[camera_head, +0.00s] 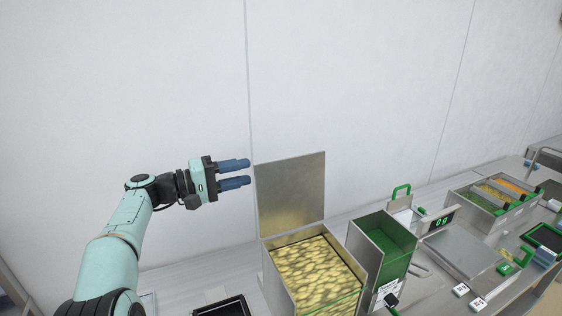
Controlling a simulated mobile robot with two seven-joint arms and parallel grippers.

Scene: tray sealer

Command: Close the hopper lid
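The hopper lid (291,192) is a flat metal plate standing upright at the back edge of the hopper. The hopper (281,287) is a metal box, open at the top and filled with yellowish food pieces (315,270). My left gripper (249,172) is beside the lid's left edge, near its upper part. Its two blue fingers are apart with nothing visible between them. I cannot tell whether the fingertips touch the lid. My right gripper is not in view.
A green-lined metal bin (386,240) stands right of the hopper. Further right are a scale display (441,222), a metal plate (462,250) and a divided container (493,197). A black tray (222,307) lies at the lower left. The wall (150,90) is behind.

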